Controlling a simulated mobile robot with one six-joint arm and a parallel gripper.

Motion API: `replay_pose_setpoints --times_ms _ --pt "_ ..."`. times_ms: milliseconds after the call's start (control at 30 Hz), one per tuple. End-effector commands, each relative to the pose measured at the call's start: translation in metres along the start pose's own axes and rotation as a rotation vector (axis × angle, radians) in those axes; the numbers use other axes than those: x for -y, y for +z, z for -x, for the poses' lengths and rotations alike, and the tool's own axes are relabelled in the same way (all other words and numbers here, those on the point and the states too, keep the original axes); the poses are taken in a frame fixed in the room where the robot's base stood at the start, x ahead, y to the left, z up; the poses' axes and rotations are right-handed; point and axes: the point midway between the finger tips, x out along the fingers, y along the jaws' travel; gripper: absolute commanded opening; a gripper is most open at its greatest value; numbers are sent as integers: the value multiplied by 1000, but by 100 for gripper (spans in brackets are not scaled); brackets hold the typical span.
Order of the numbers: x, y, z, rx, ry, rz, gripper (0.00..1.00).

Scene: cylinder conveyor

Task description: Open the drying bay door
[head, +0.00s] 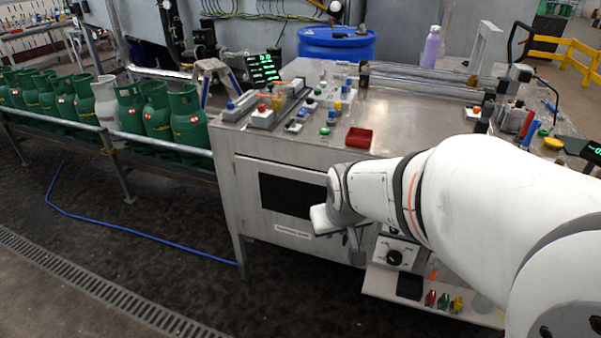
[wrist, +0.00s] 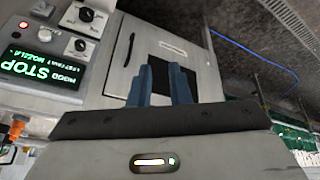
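The drying bay door (head: 250,205) is a pale metal panel with a dark window and a white label on the cabinet front below the steel worktop. It looks closed, flush with the front. In the wrist view the door (wrist: 190,80) lies beyond the fingers, with its dark window (wrist: 178,51) partly behind them. A thin dark handle (wrist: 131,46) shows near one edge. My gripper (head: 352,240) is in front of the cabinet, over the right part of the door in the head view. In the wrist view my gripper (wrist: 160,72) has two blue fingers apart, with nothing between them.
A control panel with a black knob (head: 394,257) is right of the door; its lit display (wrist: 45,68) reads STOP. A shelf with coloured items (head: 443,300) juts out below. Green cylinders (head: 188,124) line a conveyor at left. Floor before the door is clear except a blue hose (head: 140,233).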

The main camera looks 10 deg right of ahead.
Motion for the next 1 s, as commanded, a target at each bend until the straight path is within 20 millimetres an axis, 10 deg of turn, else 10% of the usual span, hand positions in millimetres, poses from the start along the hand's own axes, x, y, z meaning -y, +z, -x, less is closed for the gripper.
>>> replay_pose_setpoints --times_ms 33,300,600,1000 --pt "-10 -9 -40 -43 18 -3 17" --pt "-58 -69 -177 -370 54 25 17" --pt "-97 -74 -307 -744 15 31 17" --pt "-120 -28 -378 -1104 -61 -49 17"
